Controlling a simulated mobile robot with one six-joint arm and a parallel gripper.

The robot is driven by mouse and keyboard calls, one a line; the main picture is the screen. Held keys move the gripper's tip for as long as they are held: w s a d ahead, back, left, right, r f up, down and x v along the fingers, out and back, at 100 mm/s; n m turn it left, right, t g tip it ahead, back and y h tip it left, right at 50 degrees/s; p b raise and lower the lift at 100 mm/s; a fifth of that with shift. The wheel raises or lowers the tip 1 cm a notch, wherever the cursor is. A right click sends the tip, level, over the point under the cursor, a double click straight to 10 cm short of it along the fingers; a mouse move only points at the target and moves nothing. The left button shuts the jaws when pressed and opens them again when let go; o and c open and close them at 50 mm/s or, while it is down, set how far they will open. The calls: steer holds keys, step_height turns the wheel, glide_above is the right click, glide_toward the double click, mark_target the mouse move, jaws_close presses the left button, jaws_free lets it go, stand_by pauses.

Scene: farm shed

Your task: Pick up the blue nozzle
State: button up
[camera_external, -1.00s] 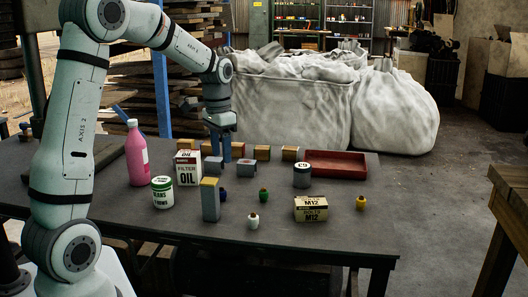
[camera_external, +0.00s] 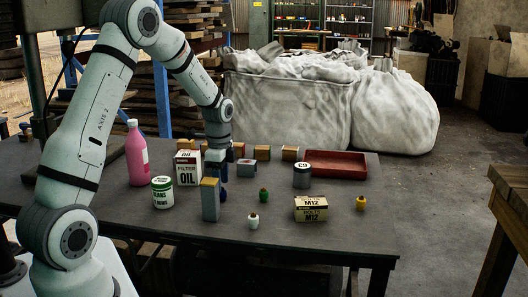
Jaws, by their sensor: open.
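The small blue nozzle (camera_external: 223,195) stands on the dark table, partly hidden behind a tall grey block with a yellow top (camera_external: 210,200). Whether the fingertips touch the nozzle cannot be told. A green nozzle (camera_external: 263,195), a white nozzle (camera_external: 253,221) and a yellow nozzle (camera_external: 361,202) stand to the right.
An oil filter box (camera_external: 187,170), a green-and-white can (camera_external: 163,192) and a pink bottle (camera_external: 136,155) stand left of my gripper. Behind are several small blocks and a red tray (camera_external: 335,163). A grey C9 can (camera_external: 302,174) and an M12 box (camera_external: 311,208) stand right.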

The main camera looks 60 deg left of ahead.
mark_target(222, 194)
step_height(222, 194, down, 4)
steer(key=shift+r, duration=0.2)
steer(key=c, duration=1.1)
